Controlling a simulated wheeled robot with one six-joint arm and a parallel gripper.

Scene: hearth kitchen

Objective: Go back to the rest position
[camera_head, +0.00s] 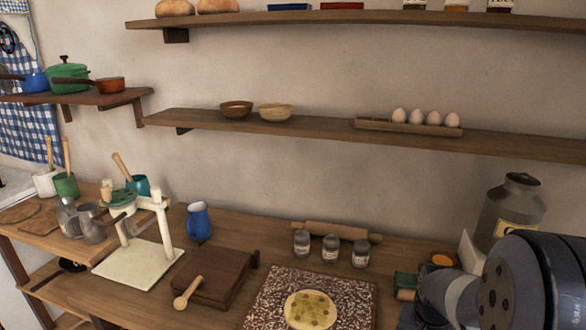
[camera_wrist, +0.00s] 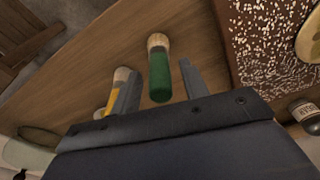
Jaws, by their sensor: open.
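My gripper (camera_wrist: 159,72) is open in the wrist view, its two grey fingers apart and pointing down toward the wooden counter. A green-handled tool (camera_wrist: 160,75) with a pale wooden end shows in the gap between the fingers; nothing is gripped. A yellow-handled tool (camera_wrist: 113,92) shows partly behind the left finger. In the head view my arm fills the lower right corner, and my fingers are hidden there.
A speckled board (camera_head: 361,297) holds flat dough (camera_head: 311,310). Jars (camera_head: 330,248), a rolling pin (camera_head: 330,231) and a metal milk can (camera_head: 508,210) stand behind. A white press (camera_head: 136,262) stands left. Shelves (camera_head: 330,134) run along the wall above.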

